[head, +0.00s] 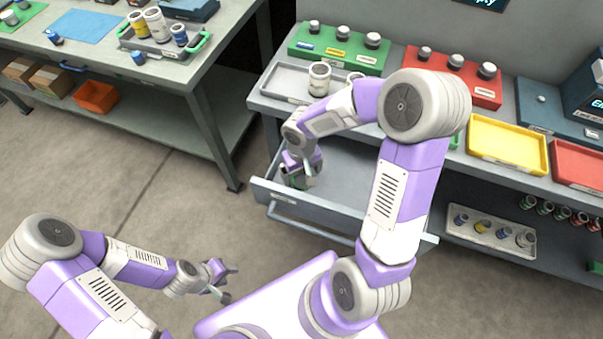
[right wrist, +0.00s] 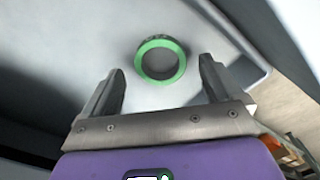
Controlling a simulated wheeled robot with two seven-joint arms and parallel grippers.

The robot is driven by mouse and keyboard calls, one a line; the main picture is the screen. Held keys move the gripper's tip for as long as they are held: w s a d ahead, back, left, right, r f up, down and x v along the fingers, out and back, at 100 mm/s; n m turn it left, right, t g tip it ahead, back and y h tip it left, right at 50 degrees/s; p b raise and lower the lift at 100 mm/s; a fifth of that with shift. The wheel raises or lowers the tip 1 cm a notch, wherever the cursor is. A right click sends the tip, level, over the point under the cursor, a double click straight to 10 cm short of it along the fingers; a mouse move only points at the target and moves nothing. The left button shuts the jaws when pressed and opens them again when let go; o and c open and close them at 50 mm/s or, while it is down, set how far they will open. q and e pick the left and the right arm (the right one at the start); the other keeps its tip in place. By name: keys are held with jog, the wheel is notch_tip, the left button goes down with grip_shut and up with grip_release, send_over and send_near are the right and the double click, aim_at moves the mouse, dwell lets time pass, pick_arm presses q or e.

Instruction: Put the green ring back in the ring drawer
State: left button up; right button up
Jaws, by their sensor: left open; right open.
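The green ring (right wrist: 141,61) lies on a pale grey surface in the right wrist view, just ahead of my right gripper and in line with the gap between its fingers. My right gripper (right wrist: 160,78) is open and empty. In the head view my right gripper (head: 299,182) reaches down into the left end of the pulled-out grey drawer (head: 345,185). The ring is mostly hidden there by the gripper. My left gripper (head: 230,282) is open and empty, over the floor at the lower left.
Above the drawer, the bench carries a grey tray (head: 283,84) with white jars, a green block (head: 305,46), a red block (head: 455,65) and a yellow tray (head: 507,143). A lower shelf holds a tray of small jars (head: 490,236). Another table (head: 190,75) stands left.

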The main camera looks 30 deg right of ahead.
aim_at(302, 182)
notch_tip(302, 182, up, 10)
jog(key=p, duration=0.3)
jog(key=shift+r, duration=0.1)
dwell(0.3)
